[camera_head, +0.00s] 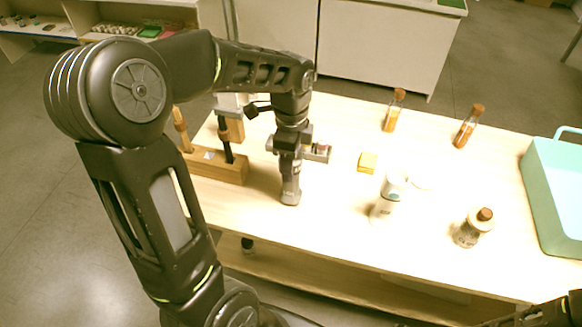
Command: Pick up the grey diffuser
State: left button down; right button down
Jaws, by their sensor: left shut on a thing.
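My left gripper (290,165) points down over the middle-left of the table in the head view. It is shut on a grey, narrow upright thing (291,191), which looks like the grey diffuser. The gripper hides its upper part. Its lower end is at or just above the tabletop; I cannot tell whether it touches. Part of my right arm (545,314) shows at the bottom right corner, and its jaw state is unclear.
On the pale wooden table (330,240) stand a white bottle (390,196), a brown-capped bottle (473,229), two corked orange vials (394,111) (468,127) and a small yellow block (368,162). A wooden rack (219,167) is left; a mint crate (553,192) is right.

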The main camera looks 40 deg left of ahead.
pick_arm(q)
notch_tip(320, 180, up, 9)
jog(key=shift+f+b, duration=0.15)
jog(key=shift+b, duration=0.25)
dwell(0.4)
